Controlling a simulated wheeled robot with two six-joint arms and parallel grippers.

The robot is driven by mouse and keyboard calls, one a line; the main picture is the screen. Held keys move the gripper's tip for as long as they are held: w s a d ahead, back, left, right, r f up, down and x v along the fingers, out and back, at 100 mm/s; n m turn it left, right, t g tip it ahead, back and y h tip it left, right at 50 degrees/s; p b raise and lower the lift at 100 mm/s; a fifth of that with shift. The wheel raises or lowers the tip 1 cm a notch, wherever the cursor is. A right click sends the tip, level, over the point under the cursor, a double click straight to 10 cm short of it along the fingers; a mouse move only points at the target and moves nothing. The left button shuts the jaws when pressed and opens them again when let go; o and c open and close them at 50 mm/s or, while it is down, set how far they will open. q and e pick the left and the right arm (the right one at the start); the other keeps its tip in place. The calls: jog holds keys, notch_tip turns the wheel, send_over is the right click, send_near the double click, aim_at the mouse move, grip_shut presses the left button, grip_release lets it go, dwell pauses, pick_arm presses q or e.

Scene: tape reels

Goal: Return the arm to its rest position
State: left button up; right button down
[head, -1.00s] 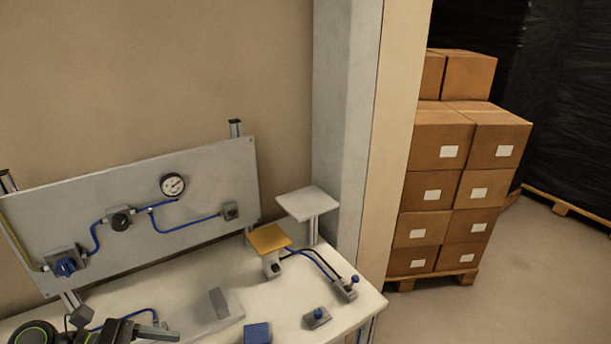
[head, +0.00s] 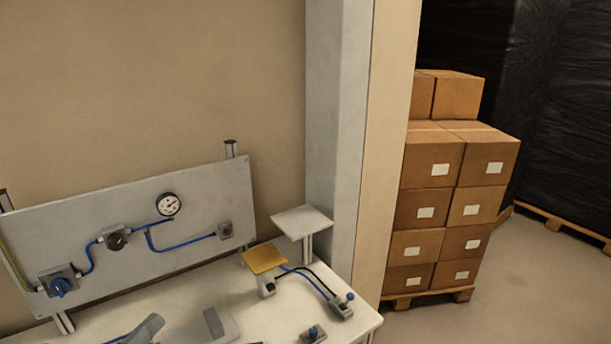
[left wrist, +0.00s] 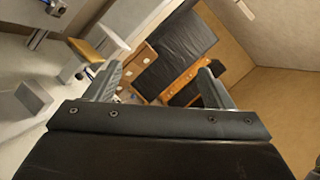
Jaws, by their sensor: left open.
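My left gripper (head: 143,330) shows only as a grey fingertip part at the bottom edge of the head view, low over the white bench (head: 345,325). In the left wrist view my left gripper (left wrist: 160,84) has its two grey fingers wide apart, with nothing between them. The rest of my left arm is below the head view. My right gripper is in neither view.
A grey panel (head: 75,245) with a gauge (head: 168,204) and blue hoses stands behind the bench. A yellow-topped stand (head: 264,259) and a grey-topped stand (head: 302,221) are at the bench's right. Stacked cartons (head: 425,205) stand on a pallet beyond the pillar.

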pick_arm(q)
jog(key=s+a+f+n+g+y, duration=0.25)
jog(key=a+f+n+y, duration=0.25)
jog(key=n+y, duration=0.6)
jog(key=s+a+f+n+g+y, duration=0.1)
jog(key=s+a+f+n+y, duration=0.35)
jog(key=n, duration=1.15)
jog(key=s+d+f+n+g+h, duration=0.1)
jog(key=s+d+f+n+g, duration=0.2)
jog(key=s+f+n+g, duration=0.25)
jog(key=s+d+f+n+g+h, duration=0.1)
jog(key=s+d+f+n+g, duration=0.25)
jog(key=s+f, duration=0.4)
notch_tip(320, 180, down, 28)
jog(key=s+a+g+b, duration=0.1)
jog(key=a+g+b, duration=0.15)
jog(key=b, duration=0.25)
jog(key=s+f+b, duration=0.2)
jog(key=s+f, duration=0.5)
jog(key=f, duration=0.3)
jog(key=s+d+f+b, duration=0.1)
jog(key=s+f+b, duration=0.2)
jog(key=s+f, duration=0.5)
notch_tip(320, 180, down, 3)
jog(key=shift+s+d+f+m+g, duration=0.1)
jog(key=shift+s+d+m+g, duration=0.05)
jog(key=shift+s+m+g, duration=0.2)
